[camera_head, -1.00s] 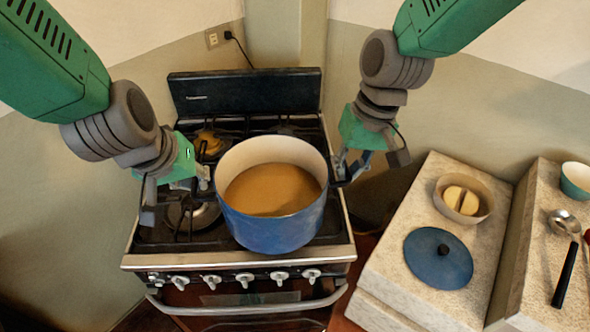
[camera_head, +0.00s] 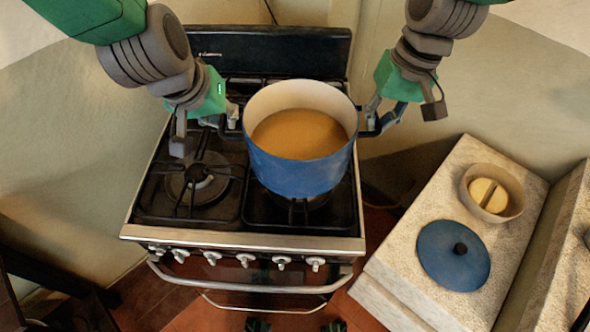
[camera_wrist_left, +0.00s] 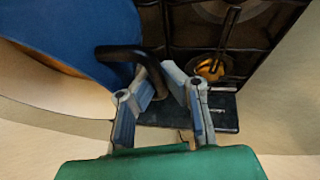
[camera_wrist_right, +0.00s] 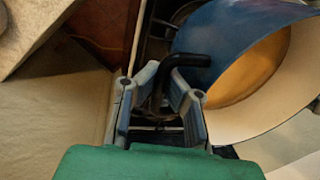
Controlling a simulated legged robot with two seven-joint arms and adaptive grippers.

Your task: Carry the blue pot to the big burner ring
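The blue pot (camera_head: 297,172), with orange-brown contents, is over the front right of the black stove top (camera_head: 225,220). It is level, and its base looks slightly above the grate. My left gripper (camera_head: 232,117) is shut on the pot's left handle, which also shows between the fingers in the left wrist view (camera_wrist_left: 130,52). My right gripper (camera_head: 369,122) is shut on the right handle, seen in the right wrist view (camera_wrist_right: 183,61). The front left burner ring (camera_head: 197,183) is bare. The burner under the pot is mostly hidden, so I cannot compare ring sizes.
A blue lid (camera_head: 453,255) and a bowl with a yellow-and-brown item (camera_head: 492,193) lie on the stone counter (camera_head: 400,262) to the right. The stove's back panel (camera_head: 270,50) rises behind the pot. Knobs and a rail (camera_head: 250,286) line the front. A yellow item (camera_wrist_left: 210,68) sits at a rear burner.

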